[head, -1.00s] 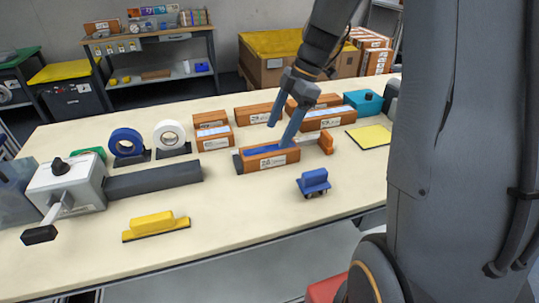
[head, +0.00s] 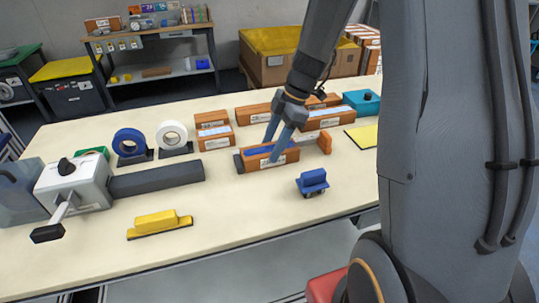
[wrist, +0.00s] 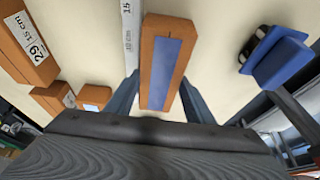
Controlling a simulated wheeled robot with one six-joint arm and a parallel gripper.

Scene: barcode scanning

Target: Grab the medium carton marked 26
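An orange-brown carton with a blue strip on top (head: 256,163) lies near the middle of the table in the head view. Its white front label is too small to read surely as 26. The same carton (wrist: 163,62) shows in the wrist view, lying lengthwise between my two fingers. My gripper (head: 276,146) is open, with its fingers down at the carton, one on each side. In the wrist view my gripper (wrist: 160,90) straddles the near part of the carton. I cannot tell whether the fingers touch its sides.
A grey ruler-like bar marked 15 cm (wrist: 130,28) lies close beside the carton. A carton marked 29 (wrist: 27,45) and other cartons (head: 214,133) stand nearby. A blue wheeled block (head: 312,181) is at the right front. Tape rolls (head: 172,133) stand left.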

